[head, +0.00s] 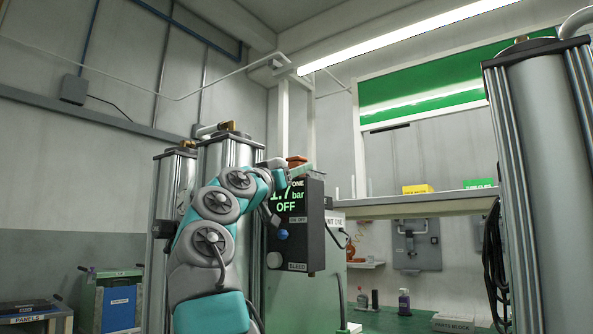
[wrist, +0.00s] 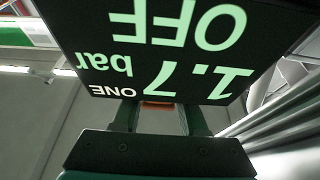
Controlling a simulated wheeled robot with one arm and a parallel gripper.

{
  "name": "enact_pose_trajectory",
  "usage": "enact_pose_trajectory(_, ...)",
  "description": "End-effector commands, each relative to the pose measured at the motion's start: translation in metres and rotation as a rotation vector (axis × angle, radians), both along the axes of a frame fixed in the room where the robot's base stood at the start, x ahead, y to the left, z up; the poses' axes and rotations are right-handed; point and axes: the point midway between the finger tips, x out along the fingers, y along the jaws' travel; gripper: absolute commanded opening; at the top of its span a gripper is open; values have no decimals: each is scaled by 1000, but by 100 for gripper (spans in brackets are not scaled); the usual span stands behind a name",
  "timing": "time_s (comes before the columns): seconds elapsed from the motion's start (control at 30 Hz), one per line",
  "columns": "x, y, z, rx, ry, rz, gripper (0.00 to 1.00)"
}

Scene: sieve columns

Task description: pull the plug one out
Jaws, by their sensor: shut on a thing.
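The dark control box (head: 296,245) marked ONE shows "1.7 bar OFF" on its green display. It has a blue knob and a label BLEED. The box also fills the top of the wrist view (wrist: 180,50), upside down. My gripper (wrist: 158,116) reaches behind the box's top edge, with its two fingers on either side of an orange piece (wrist: 158,103), which I take to be plug one. An orange-brown piece (head: 296,159) shows above the box in the head view. My gripper is shut on the plug. The box hides most of it, and I cannot tell whether it is seated.
Tall metal columns stand behind my arm (head: 228,150) and at the right (head: 540,150). A shelf (head: 415,205) with yellow and green boxes is at the right. A green bench (head: 400,320) with a spray bottle (head: 404,302) lies below it. A blue cabinet (head: 118,305) stands at lower left.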

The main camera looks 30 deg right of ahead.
Motion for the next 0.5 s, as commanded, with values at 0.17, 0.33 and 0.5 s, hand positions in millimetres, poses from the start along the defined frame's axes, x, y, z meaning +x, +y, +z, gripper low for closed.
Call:
enact_pose_trajectory(0.17, 0, 0, 0, 0, 0, 0, 0)
enact_pose_trajectory(0.33, 0, 0, 0, 0, 0, 0, 0)
enact_pose_trajectory(0.5, 0, 0, 0, 0, 0, 0, 0)
